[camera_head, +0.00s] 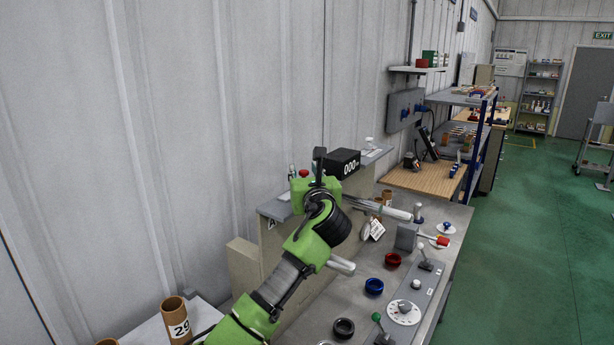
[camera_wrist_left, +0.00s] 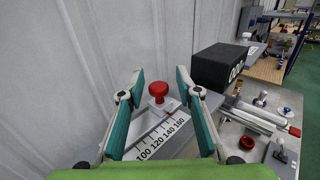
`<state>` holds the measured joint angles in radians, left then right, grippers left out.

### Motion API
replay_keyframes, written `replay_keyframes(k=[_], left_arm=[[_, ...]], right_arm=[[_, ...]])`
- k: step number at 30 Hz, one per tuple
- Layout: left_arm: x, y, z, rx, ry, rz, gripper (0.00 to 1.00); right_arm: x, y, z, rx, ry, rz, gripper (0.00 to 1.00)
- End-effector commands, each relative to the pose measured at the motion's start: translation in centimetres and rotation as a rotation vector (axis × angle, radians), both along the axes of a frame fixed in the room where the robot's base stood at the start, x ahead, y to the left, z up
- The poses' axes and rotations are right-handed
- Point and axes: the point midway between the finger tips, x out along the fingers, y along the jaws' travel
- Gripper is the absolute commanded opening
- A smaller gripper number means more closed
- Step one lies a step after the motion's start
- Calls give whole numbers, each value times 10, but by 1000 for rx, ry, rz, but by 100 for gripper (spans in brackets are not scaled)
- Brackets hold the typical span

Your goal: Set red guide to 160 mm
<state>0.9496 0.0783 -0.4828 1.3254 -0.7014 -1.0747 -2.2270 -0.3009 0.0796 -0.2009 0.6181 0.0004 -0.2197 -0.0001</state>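The red guide's knob (camera_wrist_left: 158,90) stands on a small pale slider in the left wrist view, at the far end of a white scale (camera_wrist_left: 160,134) printed 100, 120, 140 and 160. The guide sits around the 160 end, but its exact reading is too small to tell. The knob also shows in the head view (camera_head: 303,173), just left of my left gripper (camera_head: 318,160). In the left wrist view my left gripper (camera_wrist_left: 160,82) is open, with one teal finger on each side of the knob and a gap on both sides. My right gripper is out of view.
A black display box (camera_head: 342,163) reading 000 stands close to the right of my left gripper. The bench has blue (camera_head: 374,286), red (camera_head: 393,260) and black (camera_head: 344,328) rings, levers and a dial (camera_head: 404,312). A corrugated wall is on the left.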

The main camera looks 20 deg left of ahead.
Motion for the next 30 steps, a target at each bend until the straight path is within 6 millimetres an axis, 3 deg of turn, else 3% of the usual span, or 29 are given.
replay_keyframes(k=[5,18,30], left_arm=[[-17,-9,-1,0,-1,-3,32],[-93,-47,0,0,-1,-5,32],[-107,-52,0,1,0,-2,32]], right_arm=[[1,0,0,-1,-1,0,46],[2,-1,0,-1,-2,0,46],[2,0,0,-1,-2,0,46]])
